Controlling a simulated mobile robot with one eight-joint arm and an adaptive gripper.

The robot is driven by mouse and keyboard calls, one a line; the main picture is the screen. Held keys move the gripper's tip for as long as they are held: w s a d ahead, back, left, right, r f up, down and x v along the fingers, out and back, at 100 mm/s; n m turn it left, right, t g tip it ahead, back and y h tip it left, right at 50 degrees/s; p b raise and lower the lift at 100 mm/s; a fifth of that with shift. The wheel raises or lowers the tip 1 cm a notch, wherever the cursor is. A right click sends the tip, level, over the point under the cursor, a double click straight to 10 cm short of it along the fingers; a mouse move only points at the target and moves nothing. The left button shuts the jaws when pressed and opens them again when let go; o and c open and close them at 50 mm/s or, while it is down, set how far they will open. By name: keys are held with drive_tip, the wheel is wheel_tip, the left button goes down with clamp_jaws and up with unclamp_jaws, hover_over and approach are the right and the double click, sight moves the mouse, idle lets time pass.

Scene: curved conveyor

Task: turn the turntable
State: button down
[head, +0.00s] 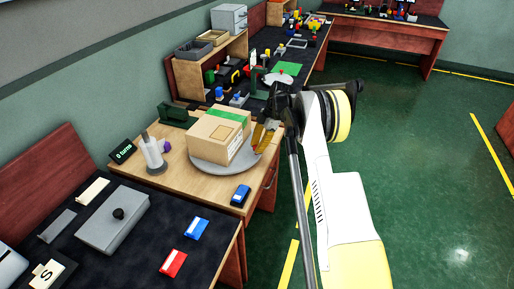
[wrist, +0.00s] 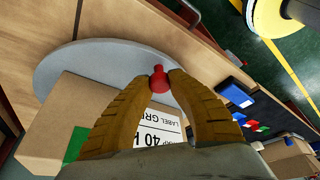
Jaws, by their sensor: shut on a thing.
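The turntable (head: 207,169) is a flat grey disc on the wooden bench top; it also shows in the wrist view (wrist: 70,72). A cardboard box (head: 209,135) with green tape stands on it, and its white label shows in the wrist view (wrist: 155,128). My gripper (head: 262,137) is at the disc's right side, beside the box. In the wrist view, my yellow-brown fingers (wrist: 160,82) are closed around a small red knob (wrist: 158,79) near the disc's edge. The knob is hidden by my fingers in the head view.
A small display (head: 122,151) reads "0 turns". A white roll on a stand (head: 152,154) and a green tape dispenser (head: 178,115) stand left of and behind the disc. A blue box (head: 241,195) lies near the front edge. The floor to the right is clear.

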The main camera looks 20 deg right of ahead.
drive_tip(key=shift+w+a, duration=0.1)
drive_tip(key=shift+a, duration=0.05)
drive_tip(key=c, duration=1.2)
unclamp_jaws()
drive_tip(key=shift+a+f, duration=0.1)
drive_tip(key=v, duration=1.2)
